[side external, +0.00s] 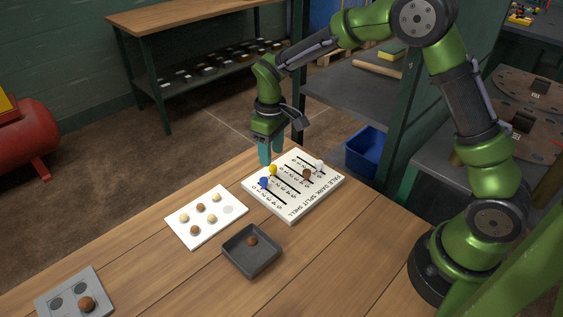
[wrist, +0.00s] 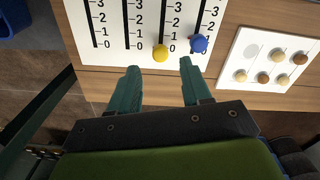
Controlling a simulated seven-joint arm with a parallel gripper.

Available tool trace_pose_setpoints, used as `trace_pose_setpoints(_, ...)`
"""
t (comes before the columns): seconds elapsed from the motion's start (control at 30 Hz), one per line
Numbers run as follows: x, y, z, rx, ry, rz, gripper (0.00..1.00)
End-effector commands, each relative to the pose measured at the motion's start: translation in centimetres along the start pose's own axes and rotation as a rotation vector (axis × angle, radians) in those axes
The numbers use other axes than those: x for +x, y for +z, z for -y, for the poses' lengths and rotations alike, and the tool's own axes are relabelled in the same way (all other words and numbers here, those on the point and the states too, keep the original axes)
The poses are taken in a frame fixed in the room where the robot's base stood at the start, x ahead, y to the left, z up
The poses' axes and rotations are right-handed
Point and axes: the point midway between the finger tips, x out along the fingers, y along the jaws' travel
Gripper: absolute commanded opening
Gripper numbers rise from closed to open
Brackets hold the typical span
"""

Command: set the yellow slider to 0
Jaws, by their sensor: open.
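The white slider board (side external: 290,207) lies on the wooden table, with numbered slots. The yellow slider knob (side external: 273,170) is near the low end of its slot. In the wrist view the yellow knob (wrist: 160,54) appears at about the 0 mark; its height hides the exact reading. The blue knob (wrist: 199,43) is beside it, to the right. My gripper (side external: 265,155) is over the board's far edge. In the wrist view my gripper (wrist: 160,66) is open, with its fingertips apart and the yellow knob just ahead of the gap. I cannot tell whether they touch it.
Brown (side external: 306,174) and white (side external: 319,165) knobs sit on the other slots. A white tray (side external: 207,236) with several balls, a dark dish (side external: 243,268) with a brown ball and a grey plate (side external: 66,296) stand nearby. A blue bin (side external: 366,155) is beyond the table.

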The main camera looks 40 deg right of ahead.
Motion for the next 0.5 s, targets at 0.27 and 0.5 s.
trace_pose_setpoints(0.27, -7.2, -0.1, 0.0, 0.000, 0.001, -0.007, 0.48)
trace_pose_setpoints(0.5, -11.7, -0.1, 0.0, -0.001, 0.001, -0.005, 0.48)
